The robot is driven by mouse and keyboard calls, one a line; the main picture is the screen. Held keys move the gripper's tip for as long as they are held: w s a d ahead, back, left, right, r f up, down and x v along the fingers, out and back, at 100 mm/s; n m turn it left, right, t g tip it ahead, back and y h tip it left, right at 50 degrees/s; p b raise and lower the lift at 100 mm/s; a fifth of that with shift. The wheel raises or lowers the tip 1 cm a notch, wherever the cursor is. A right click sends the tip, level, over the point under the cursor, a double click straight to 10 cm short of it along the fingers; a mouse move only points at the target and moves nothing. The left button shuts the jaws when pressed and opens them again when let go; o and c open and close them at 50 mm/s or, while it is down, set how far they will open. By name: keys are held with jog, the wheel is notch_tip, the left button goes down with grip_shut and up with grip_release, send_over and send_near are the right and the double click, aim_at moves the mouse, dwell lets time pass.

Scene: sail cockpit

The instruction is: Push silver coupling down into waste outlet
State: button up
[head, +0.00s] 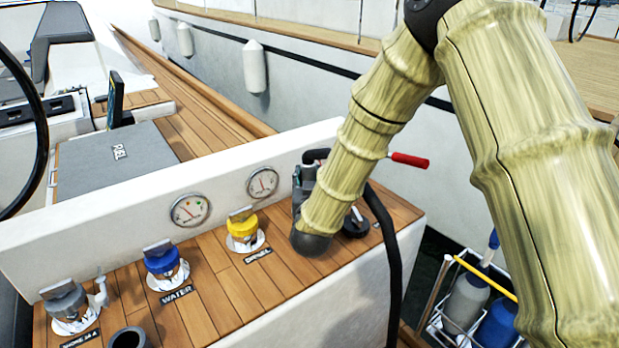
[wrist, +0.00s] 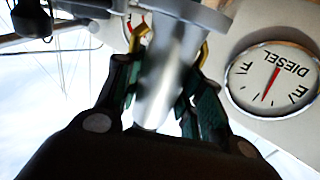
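The silver coupling (wrist: 160,85) fills the middle of the wrist view as a blurred, shiny cylinder. The two dark green-padded fingers of my gripper (wrist: 166,55) lie along both sides of it and appear closed on it, with gold-coloured pieces at their tips. In the head view my gripper (head: 304,186) is mostly hidden behind my arm at the right end of the wooden deck panel (head: 215,290). A black hose (head: 384,225) runs from there. The waste outlet cannot be made out; my arm covers that spot, so whether the coupling touches it cannot be told.
Yellow diesel (head: 242,225), blue water (head: 162,260) and grey (head: 66,298) fillers stand along the panel. Two gauges (head: 190,210) sit on the white wall behind. A red handle (head: 408,160) sticks out right of my arm. A bottle crate (head: 470,322) stands lower right.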

jog(key=shift+o, duration=0.7)
jog(key=shift+s, duration=0.1)
jog(key=s, duration=1.1)
jog(key=shift+d, duration=0.15)
dwell(0.4)
jog(key=shift+r, duration=0.1)
